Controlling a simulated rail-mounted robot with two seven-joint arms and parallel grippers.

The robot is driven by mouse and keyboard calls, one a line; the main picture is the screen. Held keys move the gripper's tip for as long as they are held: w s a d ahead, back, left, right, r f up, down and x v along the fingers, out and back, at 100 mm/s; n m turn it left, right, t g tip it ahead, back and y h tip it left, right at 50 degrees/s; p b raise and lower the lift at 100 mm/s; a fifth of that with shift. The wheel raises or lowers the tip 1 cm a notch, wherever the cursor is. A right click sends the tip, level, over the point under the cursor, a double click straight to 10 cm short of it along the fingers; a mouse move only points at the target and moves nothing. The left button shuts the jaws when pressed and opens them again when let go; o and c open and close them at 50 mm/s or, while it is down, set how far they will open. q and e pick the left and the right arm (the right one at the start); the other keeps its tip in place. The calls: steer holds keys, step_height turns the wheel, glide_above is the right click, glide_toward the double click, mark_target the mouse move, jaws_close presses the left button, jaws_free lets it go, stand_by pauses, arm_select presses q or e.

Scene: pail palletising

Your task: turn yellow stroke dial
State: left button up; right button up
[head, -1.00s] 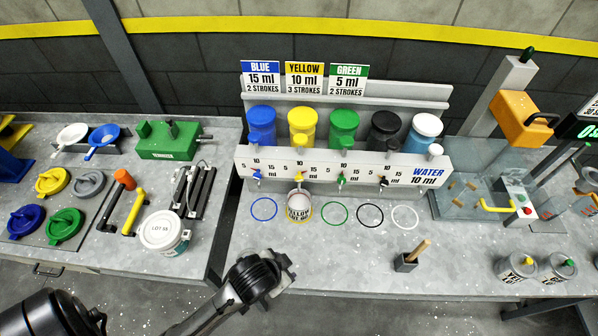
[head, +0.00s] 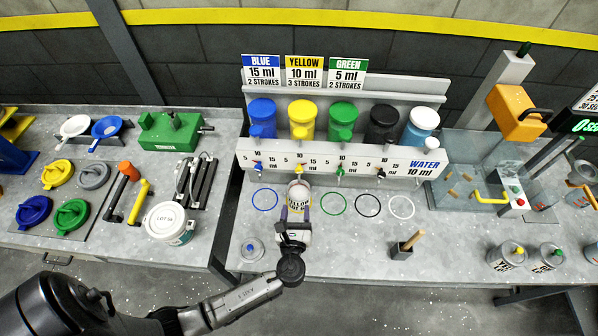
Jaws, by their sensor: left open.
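The yellow stroke dial (head: 299,168) is small and sits on the white dispenser panel (head: 225,158) below the yellow canister (head: 302,115). Marks 5, 10 and 15 surround it; its exact setting is too small to read. A small pail with a yellow label (head: 297,195) stands below it. My left gripper (head: 295,211) is open, in front of the panel and below the dial, with its fingers on either side of the pail in the picture. I cannot tell whether they touch it. The dial is apart from the fingers. My right gripper is not in view.
Blue (head: 261,118), green (head: 342,120), black and water canisters stand along the dispenser. Coloured rings mark the bench in front. A small round lid (head: 252,249) lies front left. A block with a wooden handle (head: 402,248) stands to the right. A white pail (head: 168,223) is on the left bench.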

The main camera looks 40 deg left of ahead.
mark_target(299, 172)
arm_select(q)
steer(key=shift+m, duration=0.6)
steer(key=x, duration=1.4)
steer(key=shift+p, duration=0.35)
steer(key=shift+c, duration=0.3)
steer(key=shift+d, duration=0.1)
steer(key=c, duration=0.8)
